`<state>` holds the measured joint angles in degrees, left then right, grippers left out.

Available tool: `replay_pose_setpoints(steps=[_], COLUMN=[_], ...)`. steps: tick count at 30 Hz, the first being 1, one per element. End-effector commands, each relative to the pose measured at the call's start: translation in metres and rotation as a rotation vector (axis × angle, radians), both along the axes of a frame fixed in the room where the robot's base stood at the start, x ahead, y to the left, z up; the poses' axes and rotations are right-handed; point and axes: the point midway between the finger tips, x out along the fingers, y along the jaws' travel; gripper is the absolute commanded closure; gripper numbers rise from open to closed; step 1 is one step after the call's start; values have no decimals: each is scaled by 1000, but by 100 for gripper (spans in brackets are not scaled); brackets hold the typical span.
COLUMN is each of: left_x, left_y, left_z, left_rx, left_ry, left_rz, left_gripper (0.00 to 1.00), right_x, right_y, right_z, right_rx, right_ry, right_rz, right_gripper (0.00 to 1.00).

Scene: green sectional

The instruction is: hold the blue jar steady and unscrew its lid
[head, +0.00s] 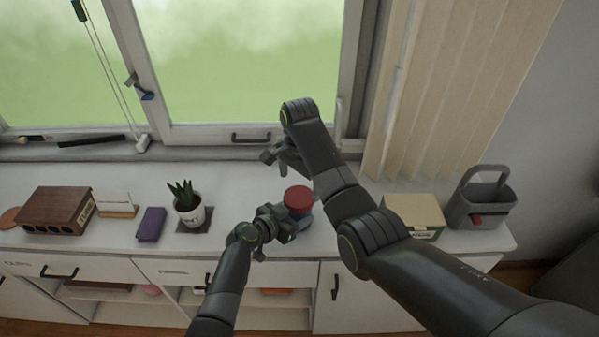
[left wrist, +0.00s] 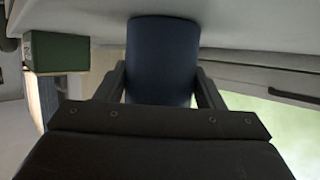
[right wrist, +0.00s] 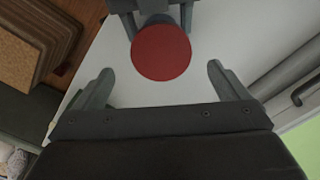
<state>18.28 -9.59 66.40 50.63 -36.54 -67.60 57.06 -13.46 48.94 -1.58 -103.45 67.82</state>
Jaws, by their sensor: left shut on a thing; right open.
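The blue jar (head: 303,220) stands upright on the white cabinet top with its red lid (head: 298,198) on. In the left wrist view the jar's blue body (left wrist: 162,58) is between my left fingers. My left gripper (head: 276,222) is shut on the jar's body from the front left. My right gripper (head: 276,158) is open and empty, behind and above the jar. In the right wrist view the red lid (right wrist: 161,52) lies beyond the open fingertips, roughly centred between them, not touched. The jar's body is mostly hidden there beneath the lid.
On the white cabinet top (head: 345,235), a potted plant (head: 190,212), purple box (head: 151,224), card holder (head: 117,205) and brown wooden block (head: 57,209) stand left. A tan box (head: 415,210) and grey caddy (head: 478,205) stand right. The window (head: 240,70) is behind.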

Motion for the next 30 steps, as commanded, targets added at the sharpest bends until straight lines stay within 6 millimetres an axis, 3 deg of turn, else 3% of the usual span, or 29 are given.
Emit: replay_pose_setpoints(steps=[3,9,21,30], left_x=[0,0,0,0], left_y=[0,0,0,0], left_z=[0,0,0,0], left_rx=[1,1,0,0], left_ry=[1,1,0,0], left_rz=[0,0,0,1], left_gripper=[100,100,100,100], right_x=[-1,0,0,0], right_y=[0,0,0,0], right_z=[-21,-44,-52,-52], right_rx=[-1,-1,0,0], right_ry=[4,2,0,1], right_rz=[1,1,2,2], right_gripper=[5,5,5,45])
